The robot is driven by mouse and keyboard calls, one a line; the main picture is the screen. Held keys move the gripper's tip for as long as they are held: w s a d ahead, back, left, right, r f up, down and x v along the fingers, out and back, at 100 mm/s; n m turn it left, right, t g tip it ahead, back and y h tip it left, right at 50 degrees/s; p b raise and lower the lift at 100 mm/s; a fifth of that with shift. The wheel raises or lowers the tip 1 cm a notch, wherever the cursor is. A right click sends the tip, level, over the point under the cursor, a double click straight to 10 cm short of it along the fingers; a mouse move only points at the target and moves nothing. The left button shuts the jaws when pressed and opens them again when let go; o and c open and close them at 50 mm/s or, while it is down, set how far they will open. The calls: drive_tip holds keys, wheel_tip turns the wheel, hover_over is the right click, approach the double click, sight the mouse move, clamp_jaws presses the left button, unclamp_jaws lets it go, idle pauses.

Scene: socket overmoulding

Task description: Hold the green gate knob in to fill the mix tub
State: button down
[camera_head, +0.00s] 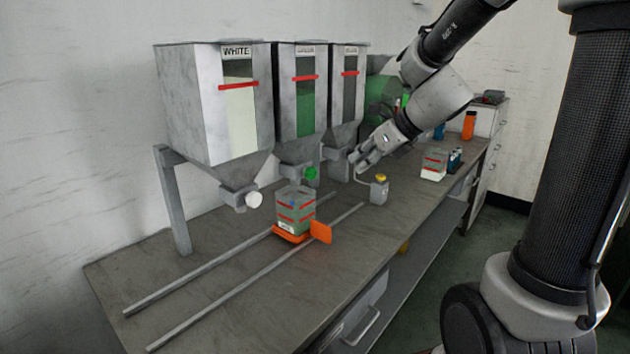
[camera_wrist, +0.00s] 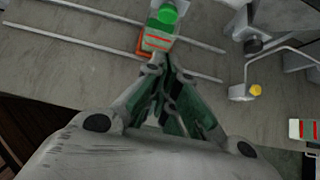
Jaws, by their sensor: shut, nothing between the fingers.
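The round green gate knob (camera_head: 310,173) sticks out below the middle hopper (camera_head: 297,120), whose window shows green. In the wrist view the knob (camera_wrist: 168,14) is at the top, beyond my fingertips. The mix tub (camera_head: 295,212), see-through with red bands, stands below the knob on an orange carriage (camera_head: 290,237). The tub also shows in the wrist view (camera_wrist: 158,40). My gripper (camera_head: 363,163) is shut and empty, right of the knob in the head view. Its closed fingertips (camera_wrist: 160,62) point towards the tub and knob, with no contact visible. The tub's fill level is unclear.
A hopper labelled WHITE (camera_head: 212,105) with a white knob (camera_head: 254,199) stands left; a third hopper (camera_head: 346,95) stands right. Two rails (camera_head: 200,270) run along the bench. A small yellow-capped block (camera_head: 379,190) with a bent rod and a red-banded tub (camera_head: 433,165) stand right.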

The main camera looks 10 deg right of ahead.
sight(314, 176)
drive_tip(key=w+a+r+x, duration=0.1)
drive_tip(key=r+x, duration=0.1)
drive_tip(key=x, duration=1)
drive_tip(key=shift+w+a+f, duration=0.2)
drive_tip(key=shift+w+a, duration=0.1)
drive_tip(key=shift+w, duration=0.25)
drive_tip(key=shift+w+a, duration=0.6)
drive_tip(key=shift+w, duration=0.15)
drive_tip(key=shift+w+r, duration=0.15)
idle(1.0)
idle(3.0)
